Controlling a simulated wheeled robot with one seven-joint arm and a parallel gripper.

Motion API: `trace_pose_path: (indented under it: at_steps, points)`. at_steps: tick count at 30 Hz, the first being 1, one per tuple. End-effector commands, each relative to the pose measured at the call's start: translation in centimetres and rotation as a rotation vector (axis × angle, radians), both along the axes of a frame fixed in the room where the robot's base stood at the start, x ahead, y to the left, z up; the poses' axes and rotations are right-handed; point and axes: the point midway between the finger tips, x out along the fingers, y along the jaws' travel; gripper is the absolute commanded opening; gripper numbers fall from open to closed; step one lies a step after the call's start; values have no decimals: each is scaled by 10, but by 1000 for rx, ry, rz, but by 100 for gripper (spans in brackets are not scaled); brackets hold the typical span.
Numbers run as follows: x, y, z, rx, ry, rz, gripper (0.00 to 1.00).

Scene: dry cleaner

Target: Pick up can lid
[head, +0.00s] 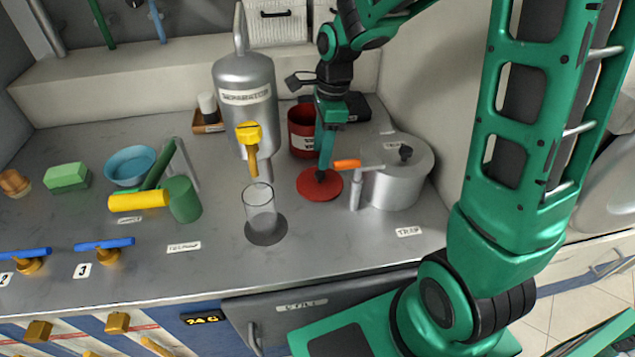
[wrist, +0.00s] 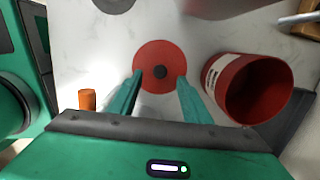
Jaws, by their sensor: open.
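The can lid (head: 319,186) is a flat red disc with a small dark knob at its centre, lying on the grey counter. In the wrist view the lid (wrist: 160,52) lies just beyond my fingertips, its dark knob between their lines. My gripper (head: 322,172) points down over the lid, and in the wrist view the gripper (wrist: 160,78) is open with nothing between its fingers. The head view does not show clearly how far the fingertips are above the lid. The open red can (head: 301,132) stands behind the lid; it also shows in the wrist view (wrist: 248,88), with a white label.
The grey trap pot (head: 402,170) with an orange-handled lever (head: 347,164) stands close right of the lid. The metal separator (head: 245,95) with a yellow valve (head: 249,134) and a glass cup (head: 260,207) stand left. The counter front is mostly clear.

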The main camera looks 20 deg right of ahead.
Motion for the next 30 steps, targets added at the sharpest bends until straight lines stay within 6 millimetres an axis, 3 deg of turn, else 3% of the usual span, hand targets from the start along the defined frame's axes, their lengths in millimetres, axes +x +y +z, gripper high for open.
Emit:
trace_pose_path:
  at_steps: [8,18,27,28,30]
  points:
    - [0,0,-21,-1,1,-2,44]
    - [1,0,-63,-1,1,-1,44]
    - [1,1,-68,-1,-2,-1,44]
    - [1,1,-68,-1,-2,-1,42]
    - [1,1,-68,-1,-2,-1,25]
